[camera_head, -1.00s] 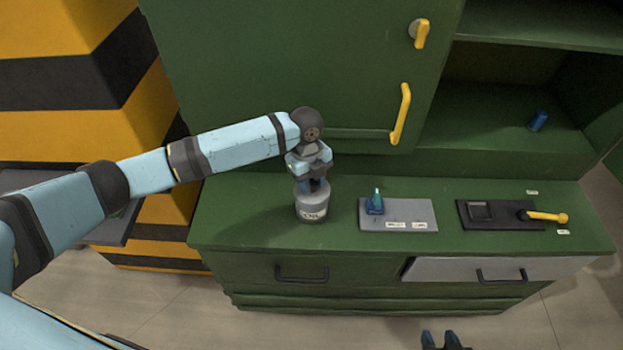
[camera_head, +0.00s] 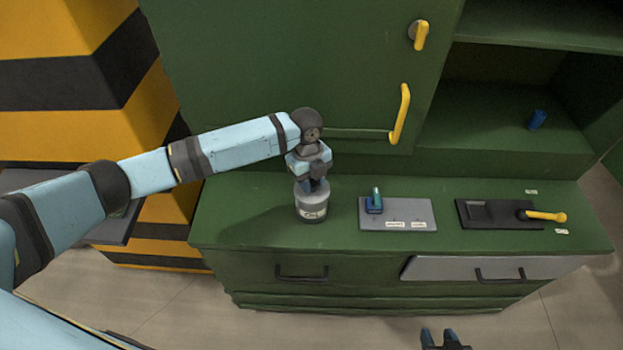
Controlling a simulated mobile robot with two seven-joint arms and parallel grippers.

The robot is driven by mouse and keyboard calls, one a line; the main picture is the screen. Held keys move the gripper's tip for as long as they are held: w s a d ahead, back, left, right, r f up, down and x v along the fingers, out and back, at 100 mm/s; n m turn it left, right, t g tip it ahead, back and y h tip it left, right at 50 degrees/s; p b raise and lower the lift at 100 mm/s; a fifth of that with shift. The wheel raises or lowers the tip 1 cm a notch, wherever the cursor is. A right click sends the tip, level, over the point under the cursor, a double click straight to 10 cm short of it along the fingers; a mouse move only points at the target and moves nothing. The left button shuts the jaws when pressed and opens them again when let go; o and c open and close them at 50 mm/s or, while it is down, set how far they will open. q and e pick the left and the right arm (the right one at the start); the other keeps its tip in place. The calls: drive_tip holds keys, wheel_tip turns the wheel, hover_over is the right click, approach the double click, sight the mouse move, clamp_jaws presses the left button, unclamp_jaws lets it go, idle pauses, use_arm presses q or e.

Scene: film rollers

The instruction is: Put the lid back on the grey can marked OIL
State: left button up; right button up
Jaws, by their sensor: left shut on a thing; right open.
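The grey can marked OIL (camera_head: 311,209) stands upright on the left part of the green worktop. Its label faces the front and looks partly turned to the right. My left gripper (camera_head: 316,186) is directly above the can, pointing down, shut on what appears to be the lid (camera_head: 312,189) at the can's top. The fingers cover much of the lid, so I cannot tell how firmly it sits on the rim. My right gripper (camera_head: 440,336) shows only at the bottom edge, open and empty, in front of the cabinet.
On the green worktop (camera_head: 260,215), a grey plate (camera_head: 410,222) with a blue part (camera_head: 375,202) lies right of the can. Further right is a black panel (camera_head: 490,222) with a yellow lever (camera_head: 546,216). A blue cylinder (camera_head: 537,120) stands in the open shelf. A closed green door is behind.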

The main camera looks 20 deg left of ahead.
use_arm(q)
drive_tip(key=shift+f+p, duration=0.1)
drive_tip(key=shift+p, duration=0.2)
idle(0.7)
drive_tip(key=shift+p, duration=0.3)
idle(0.4)
drive_tip(key=shift+f, duration=0.1)
drive_tip(key=o, duration=1.5)
drive_tip(key=shift+r+p, duration=2.3)
drive_tip(key=shift+r, duration=1.25)
